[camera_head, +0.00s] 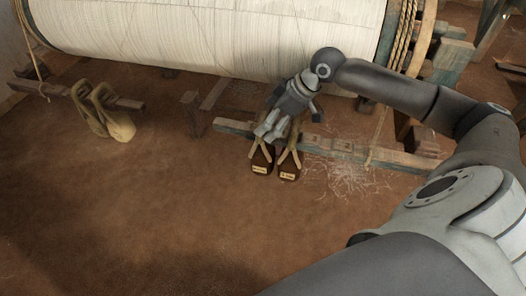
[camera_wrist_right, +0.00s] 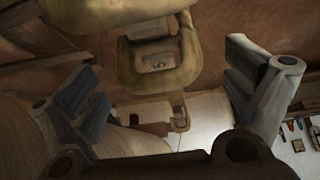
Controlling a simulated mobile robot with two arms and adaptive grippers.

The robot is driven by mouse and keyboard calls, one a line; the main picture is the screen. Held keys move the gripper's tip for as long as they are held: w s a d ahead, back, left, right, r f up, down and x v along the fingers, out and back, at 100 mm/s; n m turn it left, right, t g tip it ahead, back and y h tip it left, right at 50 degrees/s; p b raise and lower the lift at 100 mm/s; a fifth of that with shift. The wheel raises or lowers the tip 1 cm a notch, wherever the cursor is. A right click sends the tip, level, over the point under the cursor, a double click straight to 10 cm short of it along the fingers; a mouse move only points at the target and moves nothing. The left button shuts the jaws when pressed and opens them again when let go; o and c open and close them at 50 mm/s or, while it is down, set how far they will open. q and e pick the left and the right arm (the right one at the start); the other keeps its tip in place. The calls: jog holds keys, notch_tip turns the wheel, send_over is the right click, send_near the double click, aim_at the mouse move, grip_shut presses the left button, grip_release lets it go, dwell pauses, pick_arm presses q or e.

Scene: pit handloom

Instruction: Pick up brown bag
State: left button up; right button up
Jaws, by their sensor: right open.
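Two small dark brown bags with tan straps and pale labels show in the head view, close together at the wooden beam: a left one (camera_head: 261,166) and a right one (camera_head: 288,166). My right gripper (camera_head: 270,133) is just above them at their straps, pointing down. In the right wrist view the right gripper (camera_wrist_right: 168,95) is open, its fingers wide apart, with a tan strap loop (camera_wrist_right: 188,60) seen between them. I cannot tell whether the fingers touch the strap. The gripper partly hides the upper straps in the head view. My left gripper is not in view.
The big white warp roll (camera_head: 200,35) spans the back. A worn beam (camera_head: 345,148) runs beside the gripper, with loose threads (camera_head: 345,178) below. The front left floor is clear.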

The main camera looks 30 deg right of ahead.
aim_at(263, 145)
jog(key=x, duration=0.2)
jog(key=shift+w+a+f+b, duration=0.15)
jog(key=shift+w+f+b, duration=0.1)
jog(key=shift+f+b, duration=0.1)
jog(key=shift+w+a+f, duration=0.15)
jog(key=shift+w+f, duration=0.05)
jog(key=shift+f, duration=0.05)
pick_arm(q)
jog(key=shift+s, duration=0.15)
pick_arm(e)
jog(key=c, duration=1.6)
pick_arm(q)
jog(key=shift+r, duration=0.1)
pick_arm(e)
jog(key=shift+r, duration=0.1)
